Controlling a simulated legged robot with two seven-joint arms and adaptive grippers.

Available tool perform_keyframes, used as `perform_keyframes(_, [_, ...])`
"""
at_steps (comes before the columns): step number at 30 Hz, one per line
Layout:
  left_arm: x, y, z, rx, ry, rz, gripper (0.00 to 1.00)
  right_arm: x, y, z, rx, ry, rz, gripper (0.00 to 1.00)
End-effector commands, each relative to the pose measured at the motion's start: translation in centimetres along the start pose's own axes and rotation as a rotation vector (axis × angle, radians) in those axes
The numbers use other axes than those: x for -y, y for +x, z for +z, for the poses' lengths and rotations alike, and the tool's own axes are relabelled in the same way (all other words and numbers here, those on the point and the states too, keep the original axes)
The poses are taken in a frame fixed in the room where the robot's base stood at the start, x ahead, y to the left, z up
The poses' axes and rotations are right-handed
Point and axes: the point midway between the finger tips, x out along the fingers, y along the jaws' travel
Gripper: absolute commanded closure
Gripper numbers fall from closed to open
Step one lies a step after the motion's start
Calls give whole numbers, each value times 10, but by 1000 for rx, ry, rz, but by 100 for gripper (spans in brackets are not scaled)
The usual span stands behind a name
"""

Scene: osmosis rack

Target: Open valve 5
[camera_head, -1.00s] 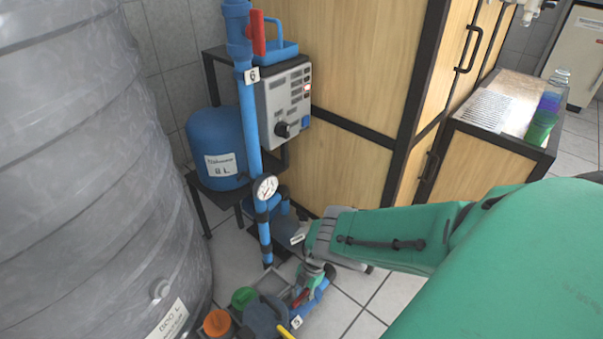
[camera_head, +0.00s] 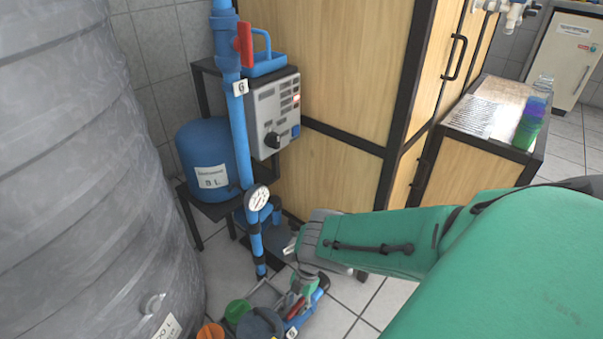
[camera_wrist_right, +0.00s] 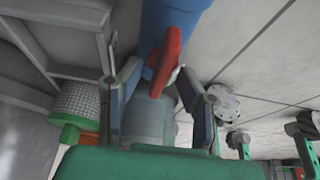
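Valve 5 has a red handle on a blue pipe low by the floor. In the head view its red handle (camera_head: 292,304) shows near the bottom, just above the tag with a 5 (camera_head: 292,333). In the right wrist view the red handle (camera_wrist_right: 168,58) stands in front of the blue pipe (camera_wrist_right: 172,22). My right gripper (camera_wrist_right: 158,88) is open, with one finger on each side of the handle's lower end and visible gaps. My left gripper is out of view.
A large grey tank (camera_head: 90,170) fills the left. A vertical blue pipe (camera_head: 240,140) with a gauge (camera_head: 257,198) and another red handle (camera_head: 245,44) stands behind the valve. Green (camera_head: 237,311) and orange (camera_head: 210,334) caps lie close left. Wooden cabinets (camera_head: 350,90) stand behind.

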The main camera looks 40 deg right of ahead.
Motion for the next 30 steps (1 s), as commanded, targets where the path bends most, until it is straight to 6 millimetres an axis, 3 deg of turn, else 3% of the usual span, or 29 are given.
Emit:
perform_keyframes(18, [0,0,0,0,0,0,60,-1,-98,0,0,2,2,68])
perform_keyframes(30, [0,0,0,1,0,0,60,0,-108,0,0,0,2,68])
